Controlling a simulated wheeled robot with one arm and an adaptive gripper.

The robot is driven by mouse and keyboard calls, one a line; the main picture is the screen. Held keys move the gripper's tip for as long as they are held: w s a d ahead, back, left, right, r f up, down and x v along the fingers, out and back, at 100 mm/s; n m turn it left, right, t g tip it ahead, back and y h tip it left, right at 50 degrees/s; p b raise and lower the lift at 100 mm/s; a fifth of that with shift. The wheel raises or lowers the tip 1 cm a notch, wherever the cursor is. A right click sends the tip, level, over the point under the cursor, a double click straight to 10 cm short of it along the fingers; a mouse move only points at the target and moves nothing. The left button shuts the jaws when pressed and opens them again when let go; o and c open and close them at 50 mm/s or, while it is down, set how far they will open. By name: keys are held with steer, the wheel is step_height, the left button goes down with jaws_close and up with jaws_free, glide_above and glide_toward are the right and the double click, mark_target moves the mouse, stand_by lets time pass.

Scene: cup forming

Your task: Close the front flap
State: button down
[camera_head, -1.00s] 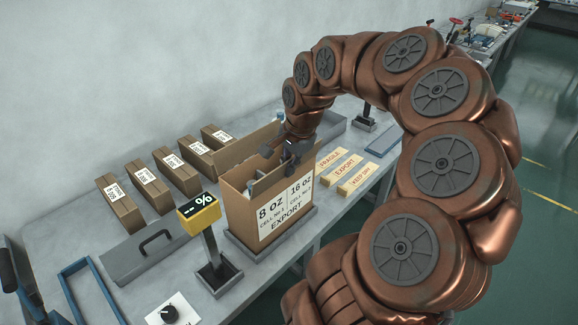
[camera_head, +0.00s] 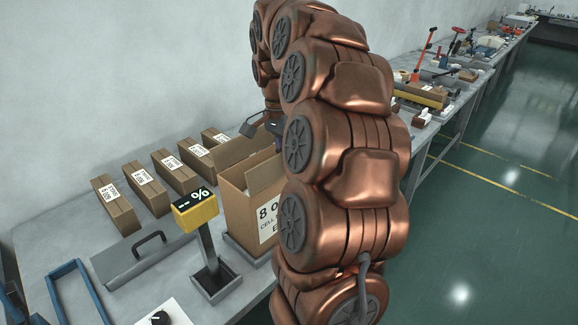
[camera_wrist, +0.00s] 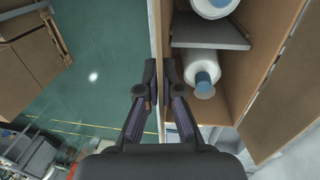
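The open carton (camera_head: 238,205) stands on a grey base on the bench, its printed label partly behind my arm. An upright cardboard flap (camera_head: 264,174) shows along its near side. My gripper (camera_head: 264,128) is above the carton, partly hidden by my arm. In the wrist view my gripper (camera_wrist: 160,90) has its fingers close together, with the thin edge of a cardboard panel (camera_wrist: 156,35) between or just beyond them. I cannot tell whether they touch it.
A yellow display (camera_head: 195,209) on a post stands left of the carton. Several closed, labelled boxes (camera_head: 145,186) line the back. A grey lid with a handle (camera_head: 150,255) lies in front of them. Green floor (camera_head: 480,220) is clear at right.

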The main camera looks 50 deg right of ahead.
steer(key=shift+w+f+g, duration=0.15)
steer(key=shift+w+g, duration=0.2)
steer(key=shift+g, duration=0.65)
steer(key=g+p, duration=0.1)
steer(key=p, duration=0.1)
steer(key=g+p, duration=0.1)
steer(key=p, duration=0.1)
steer(key=shift+w+d, duration=0.1)
steer(key=shift+w, duration=0.2)
steer(key=g+p, duration=0.1)
steer(key=p, duration=0.1)
steer(key=g+p, duration=0.1)
steer(key=p, duration=0.2)
steer(key=shift+w+p, duration=0.25)
steer(key=shift+p, duration=0.1)
steer(key=shift+w+f+g+p, duration=0.1)
steer(key=shift+f+g+p, duration=0.1)
steer(key=shift+g+p, duration=0.65)
steer(key=shift+f+p, duration=0.2)
steer(key=shift+p, duration=0.45)
steer(key=c, duration=1.4)
jaws_free()
steer(key=shift+o, duration=0.2)
steer(key=shift+f+t+b, duration=0.25)
steer(key=shift+t+b, duration=0.2)
steer(key=shift+b, duration=1.1)
